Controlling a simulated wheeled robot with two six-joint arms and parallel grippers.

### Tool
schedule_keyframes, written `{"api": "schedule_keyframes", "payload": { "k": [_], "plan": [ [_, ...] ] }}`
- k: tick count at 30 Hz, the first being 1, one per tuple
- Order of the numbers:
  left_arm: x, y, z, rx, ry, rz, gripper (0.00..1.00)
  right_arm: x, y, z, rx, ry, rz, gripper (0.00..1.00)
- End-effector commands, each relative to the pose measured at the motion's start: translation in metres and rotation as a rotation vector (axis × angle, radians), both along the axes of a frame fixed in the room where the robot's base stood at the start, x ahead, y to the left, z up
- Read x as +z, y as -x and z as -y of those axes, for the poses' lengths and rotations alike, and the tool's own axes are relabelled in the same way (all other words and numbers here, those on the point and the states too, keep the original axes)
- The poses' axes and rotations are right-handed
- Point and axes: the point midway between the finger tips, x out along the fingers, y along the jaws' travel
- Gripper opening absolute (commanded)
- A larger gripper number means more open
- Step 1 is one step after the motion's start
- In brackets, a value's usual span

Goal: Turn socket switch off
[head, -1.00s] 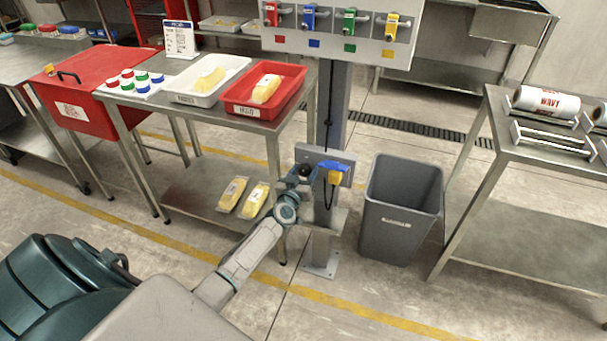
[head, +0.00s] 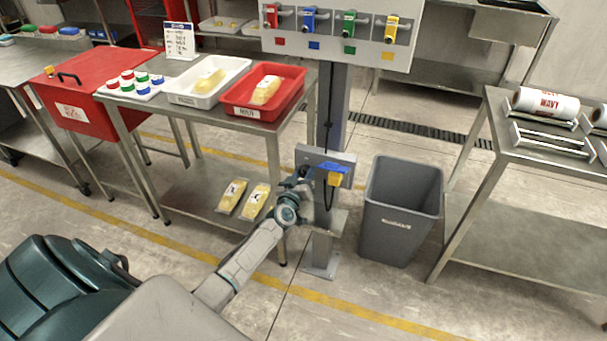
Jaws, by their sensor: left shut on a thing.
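The socket box (head: 342,158) is a grey unit low on the grey post. On its right half are a blue part (head: 334,167) and a yellow plug (head: 335,179) with a dark cable hanging down. My left gripper (head: 304,174) is at the left half of the box, shut on the socket switch. The fingers and wrist largely hide the switch, so its exact position cannot be read. My right gripper is not in view.
A grey bin (head: 400,212) stands just right of the post. A steel table (head: 205,112) with a red tray (head: 296,82) and a white tray (head: 236,70) is to the left. A panel of coloured handles (head: 335,28) sits above on the post.

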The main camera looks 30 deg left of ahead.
Motion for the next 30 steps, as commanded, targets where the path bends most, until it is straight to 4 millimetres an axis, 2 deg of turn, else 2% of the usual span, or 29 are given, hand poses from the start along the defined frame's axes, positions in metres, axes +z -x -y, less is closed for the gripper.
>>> {"api": "schedule_keyframes", "payload": {
  "k": [18,30],
  "plan": [
    [-0.0004,0.0001,0.0007,0.0,0.567,0.135,0.12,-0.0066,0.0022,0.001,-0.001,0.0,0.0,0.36],
    [0.0,0.0001,0.0009,0.0,0.934,0.223,0.12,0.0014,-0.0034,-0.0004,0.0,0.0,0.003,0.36]
  ]
}}
